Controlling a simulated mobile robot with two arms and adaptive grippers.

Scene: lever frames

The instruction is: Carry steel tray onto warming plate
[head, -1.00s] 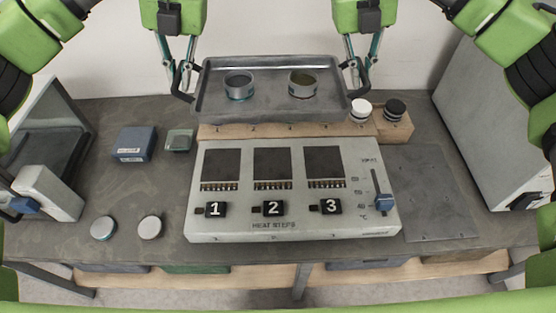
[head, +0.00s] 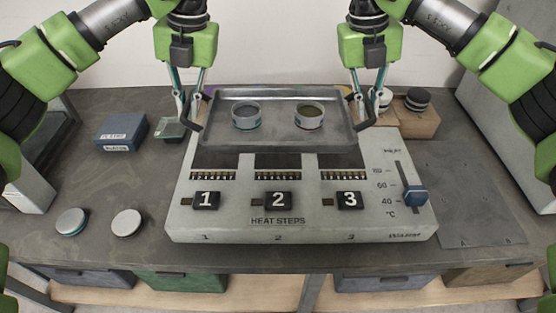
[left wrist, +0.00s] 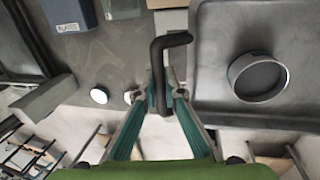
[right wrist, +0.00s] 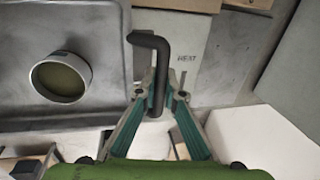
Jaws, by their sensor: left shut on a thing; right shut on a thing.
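The grey steel tray (head: 277,137) carries two round metal cups: one with grey contents (head: 246,116) and one with olive contents (head: 309,116). My left gripper (head: 187,106) is shut on the tray's left black handle (left wrist: 158,70). My right gripper (head: 367,104) is shut on the right black handle (right wrist: 160,75). The tray looks level and covers the back of the pale HEAT STEPS unit (head: 240,229), which bears a heat scale and is probably the warming plate. The upper parts of its dark panels are hidden. The gap under the tray cannot be judged.
A blue box (head: 121,131) and a small green container (head: 170,129) stand left of the tray. Two round lids (head: 71,221) (head: 127,222) lie front left. A wooden block (head: 415,120) holds dark and white round pieces at right. A flat dark sheet (head: 465,190) lies right of the unit.

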